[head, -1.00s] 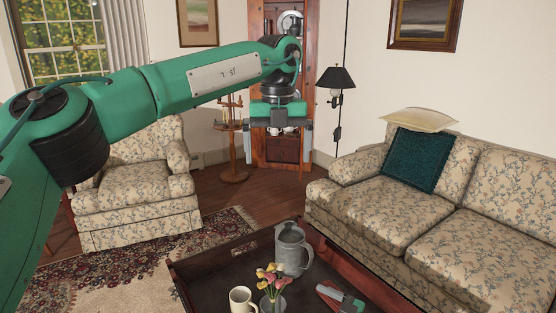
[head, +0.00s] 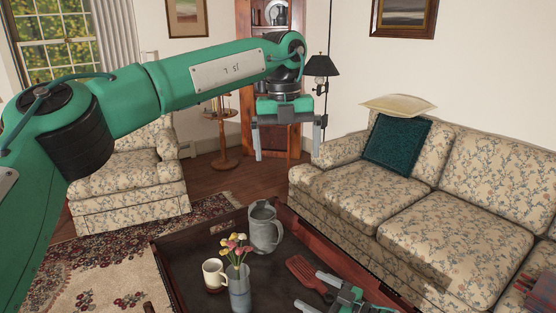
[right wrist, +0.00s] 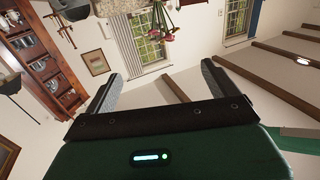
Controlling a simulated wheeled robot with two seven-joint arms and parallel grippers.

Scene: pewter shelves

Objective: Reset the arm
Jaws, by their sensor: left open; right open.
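My left gripper (head: 288,148) hangs at the end of the raised green left arm, fingers pointing down and spread, with nothing between them. It is in mid-air in front of the wooden cabinet, behind the table in the head view. My right gripper (head: 318,293) shows at the bottom of the head view, over the right part of the dark table. Its two fingers are apart and point left, close to a red slotted utensil (head: 303,270). In the right wrist view the right gripper (right wrist: 160,76) is open, with nothing between its fingers.
The dark table (head: 190,265) holds a grey pitcher (head: 264,228), a cream mug (head: 213,274) and a vase of flowers (head: 239,290), left of my right gripper. A floral sofa (head: 360,200) stands right, an armchair (head: 130,185) left. Free air surrounds my left gripper.

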